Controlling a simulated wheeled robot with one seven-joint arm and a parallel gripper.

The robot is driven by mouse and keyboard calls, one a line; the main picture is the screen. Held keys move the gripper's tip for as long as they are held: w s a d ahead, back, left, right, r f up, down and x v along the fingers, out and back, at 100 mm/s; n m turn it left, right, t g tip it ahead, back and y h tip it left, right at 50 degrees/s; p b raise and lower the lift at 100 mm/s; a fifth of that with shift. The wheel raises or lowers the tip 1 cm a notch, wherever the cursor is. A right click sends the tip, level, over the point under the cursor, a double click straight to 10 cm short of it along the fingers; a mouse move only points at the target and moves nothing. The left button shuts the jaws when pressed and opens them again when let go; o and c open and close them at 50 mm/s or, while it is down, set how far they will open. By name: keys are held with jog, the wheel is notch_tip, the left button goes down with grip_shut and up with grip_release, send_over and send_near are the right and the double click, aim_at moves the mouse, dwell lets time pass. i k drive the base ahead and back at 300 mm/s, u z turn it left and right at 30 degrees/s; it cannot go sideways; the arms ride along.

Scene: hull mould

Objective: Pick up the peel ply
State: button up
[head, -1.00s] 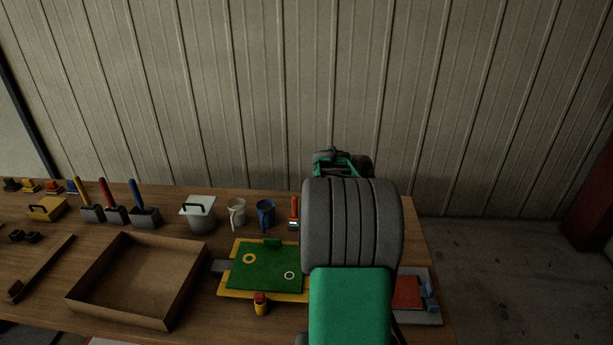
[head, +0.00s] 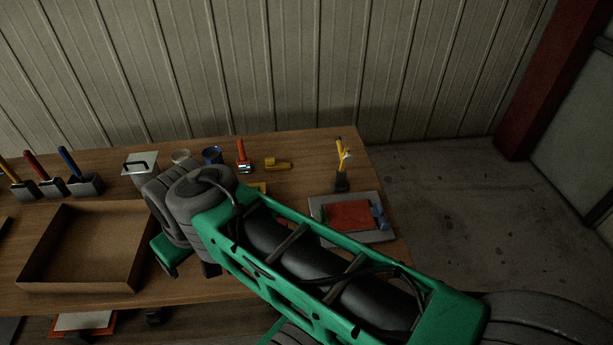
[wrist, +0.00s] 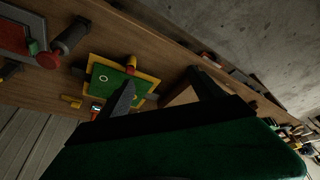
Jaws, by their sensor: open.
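No sheet is clearly recognisable as the peel ply. A flat green sheet (wrist: 112,82) with a pale ring lies on a yellow-edged board (wrist: 147,79) in the wrist view. A flat red piece (head: 350,215) lies on a grey plate (head: 322,227) at the table's right end in the head view; I cannot tell which, if either, is the ply. My gripper (wrist: 165,90) is open, its two dark fingers spread apart with nothing seen between them. One finger overlaps the green sheet in the picture. In the head view my arm hides most of the board.
An open brown box (head: 85,247) stands left of my arm. A yellow-topped upright tool (head: 341,168) stands behind the grey plate. A white sheet over red (head: 82,322) shows low down.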

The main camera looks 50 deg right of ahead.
aim_at(354, 215)
jog(key=z, duration=1.4)
jog(key=k, duration=0.4)
jog(key=z, duration=0.5)
jog(key=i, duration=0.5)
jog(key=u, duration=0.05)
jog(key=k, duration=0.55)
jog(key=u, duration=4.2)
jog(key=k, duration=1.45)
jog(key=z, duration=0.6)
